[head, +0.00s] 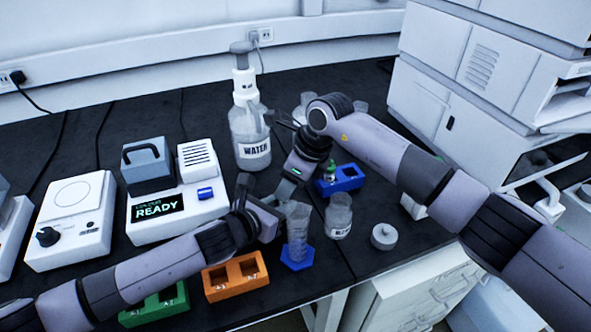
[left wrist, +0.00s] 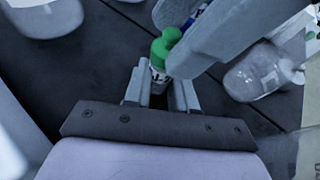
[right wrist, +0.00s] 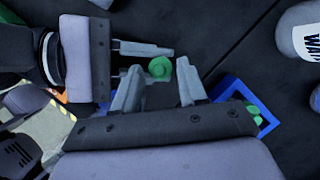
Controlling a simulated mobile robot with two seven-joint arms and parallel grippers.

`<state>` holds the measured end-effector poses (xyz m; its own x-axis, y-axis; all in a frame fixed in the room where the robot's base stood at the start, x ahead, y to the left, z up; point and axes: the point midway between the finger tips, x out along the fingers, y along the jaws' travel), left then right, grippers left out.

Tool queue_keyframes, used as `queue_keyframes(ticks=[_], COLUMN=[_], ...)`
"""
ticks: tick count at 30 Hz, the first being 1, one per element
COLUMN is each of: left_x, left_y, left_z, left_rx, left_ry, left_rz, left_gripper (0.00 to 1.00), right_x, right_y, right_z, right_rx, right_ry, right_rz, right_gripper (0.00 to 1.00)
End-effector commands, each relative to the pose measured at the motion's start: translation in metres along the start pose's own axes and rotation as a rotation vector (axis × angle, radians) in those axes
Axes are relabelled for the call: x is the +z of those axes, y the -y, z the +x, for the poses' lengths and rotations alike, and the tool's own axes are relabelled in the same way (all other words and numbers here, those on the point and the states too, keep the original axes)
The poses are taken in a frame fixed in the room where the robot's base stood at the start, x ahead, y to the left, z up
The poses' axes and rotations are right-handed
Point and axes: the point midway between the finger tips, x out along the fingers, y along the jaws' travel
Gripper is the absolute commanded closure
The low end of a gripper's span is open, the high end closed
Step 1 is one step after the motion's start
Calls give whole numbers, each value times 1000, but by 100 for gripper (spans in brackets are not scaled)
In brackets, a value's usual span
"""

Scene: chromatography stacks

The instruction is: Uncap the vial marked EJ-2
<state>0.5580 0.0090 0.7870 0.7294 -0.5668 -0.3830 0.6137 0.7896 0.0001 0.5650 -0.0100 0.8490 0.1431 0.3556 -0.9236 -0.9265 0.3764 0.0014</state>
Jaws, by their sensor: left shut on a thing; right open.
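My left gripper (left wrist: 159,88) is shut on a small vial with a green cap (left wrist: 158,52). Part of a pale label with dark marks shows below the cap, but I cannot read it. My right gripper (right wrist: 157,86) is open, with its fingers pointing towards the held vial's green cap (right wrist: 160,68); it looks apart from the cap. In the head view both grippers meet near the middle, and the held vial is hidden there. A blue rack (head: 350,184) stands just beyond them, with another green-capped vial (head: 330,170) in it.
A water bottle (head: 249,135) stands behind the grippers. An orange rack (head: 236,290) and a green rack (head: 155,309) are nearer. A device reading READY (head: 158,209) is left.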

Motion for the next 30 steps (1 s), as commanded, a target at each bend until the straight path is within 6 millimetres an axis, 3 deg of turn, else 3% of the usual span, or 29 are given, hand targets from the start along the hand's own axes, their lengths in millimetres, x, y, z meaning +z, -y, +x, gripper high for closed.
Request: queue_keyframes(ticks=[11,15,30], left_x=[0,0,-1], left_y=[0,0,0], left_z=[0,0,0], left_rx=[1,1,1], left_ry=[-1,-1,-1], left_rz=[0,0,0], left_gripper=[100,100,100], right_x=[0,0,1], right_y=[0,0,0], right_z=[6,6,4], right_rx=[0,0,0], right_ry=[-1,-1,1], right_rz=[0,0,0], right_gripper=[58,100,100])
